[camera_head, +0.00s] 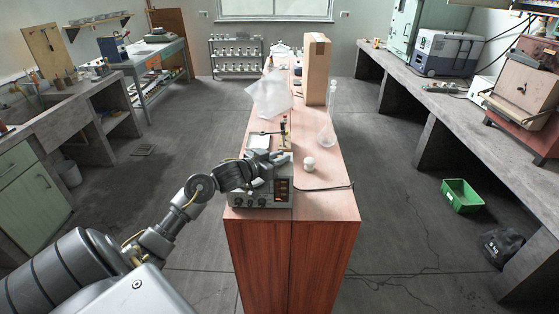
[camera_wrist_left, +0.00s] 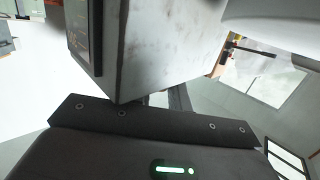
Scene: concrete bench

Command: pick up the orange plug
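I cannot make out the orange plug for sure in either view. In the head view my left gripper (camera_head: 266,160) is over the top of a grey instrument box (camera_head: 273,197) with knobs and a red display, at the near end of the wooden cabinet. In the left wrist view a worn grey box (camera_wrist_left: 150,45) fills the upper middle, close in front of the gripper. It hides most of the fingers, so their opening cannot be told. A dark rod with a small orange-red part (camera_wrist_left: 234,39) shows beyond it. My right gripper is in neither view.
A green crate (camera_head: 462,196) is on the floor at right.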

